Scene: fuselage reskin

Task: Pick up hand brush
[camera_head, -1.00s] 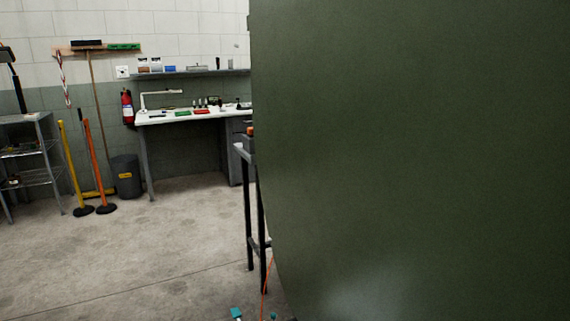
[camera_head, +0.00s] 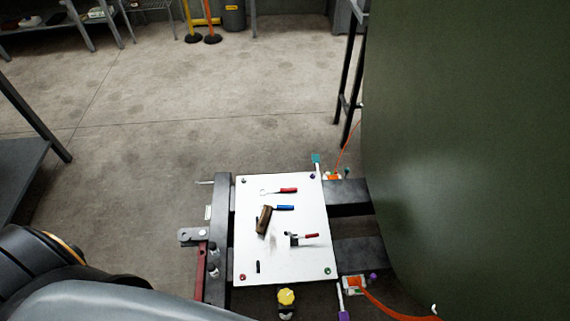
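A brown, wooden-looking block with a darker side (camera_head: 264,219) lies slanted on a white board (camera_head: 251,247) in the lower middle of the head view; it looks like the hand brush. A blue-handled tool (camera_head: 284,208) lies right beside its upper end; I cannot tell whether they touch. My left arm's grey and black links fill the lower left corner, left of the board. Neither of my grippers is in view.
The board also holds two red-handled tools (camera_head: 288,190) (camera_head: 310,236) and a small black piece (camera_head: 257,267). A yellow knob (camera_head: 286,297) stands below it. A large dark green curved panel (camera_head: 470,150) fills the right side. Open concrete floor (camera_head: 180,100) lies beyond the board.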

